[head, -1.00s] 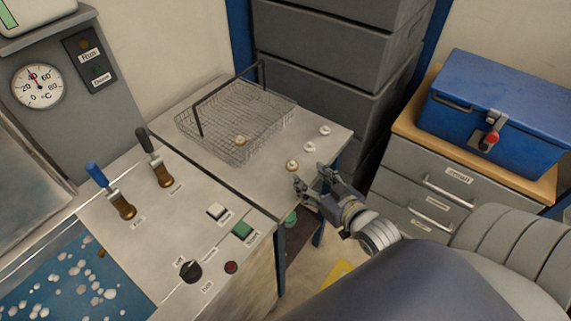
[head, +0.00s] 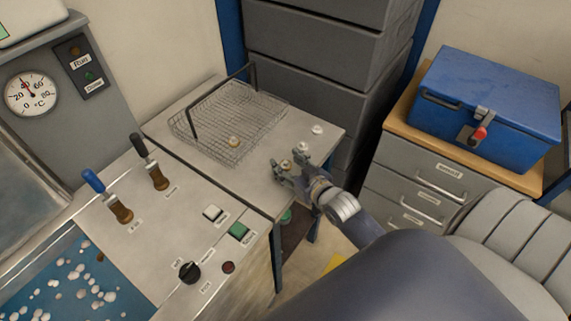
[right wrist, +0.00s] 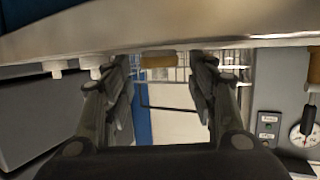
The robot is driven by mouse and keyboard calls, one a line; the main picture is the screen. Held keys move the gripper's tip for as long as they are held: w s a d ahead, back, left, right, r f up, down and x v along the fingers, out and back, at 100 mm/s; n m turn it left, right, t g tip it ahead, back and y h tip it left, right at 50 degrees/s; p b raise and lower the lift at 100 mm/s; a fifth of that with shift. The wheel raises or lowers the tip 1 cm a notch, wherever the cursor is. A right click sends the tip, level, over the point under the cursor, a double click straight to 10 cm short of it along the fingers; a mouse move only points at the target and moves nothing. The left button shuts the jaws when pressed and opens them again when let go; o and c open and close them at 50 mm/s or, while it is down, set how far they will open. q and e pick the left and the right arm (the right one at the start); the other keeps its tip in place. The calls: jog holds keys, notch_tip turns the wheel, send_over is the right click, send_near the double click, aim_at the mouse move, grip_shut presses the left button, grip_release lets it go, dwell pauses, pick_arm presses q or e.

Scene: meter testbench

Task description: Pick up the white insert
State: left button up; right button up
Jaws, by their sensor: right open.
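Two small white inserts stand on the grey bench top, one (head: 317,129) clear of the gripper and one (head: 302,147) close beside a finger. Both also show in the right wrist view, the outer one (right wrist: 58,68) and the nearer one (right wrist: 97,70). A brass-coloured insert (head: 285,164) stands between the spread fingers of my right gripper (head: 290,167). In the right wrist view the brass insert (right wrist: 158,60) shows in the gap of the open gripper (right wrist: 162,85). Nothing is gripped. My left gripper is not in view.
A wire basket (head: 190,130) with a raised handle stands behind, holding a small brass-and-white insert (head: 235,142). The control panel with levers (head: 157,178) is at left. Stacked grey crates (head: 315,85) and a blue toolbox (head: 490,105) stand at back and right.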

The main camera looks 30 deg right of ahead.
jog(key=c, duration=1.1)
jog(key=shift+c, duration=0.2)
jog(key=shift+r, duration=0.15)
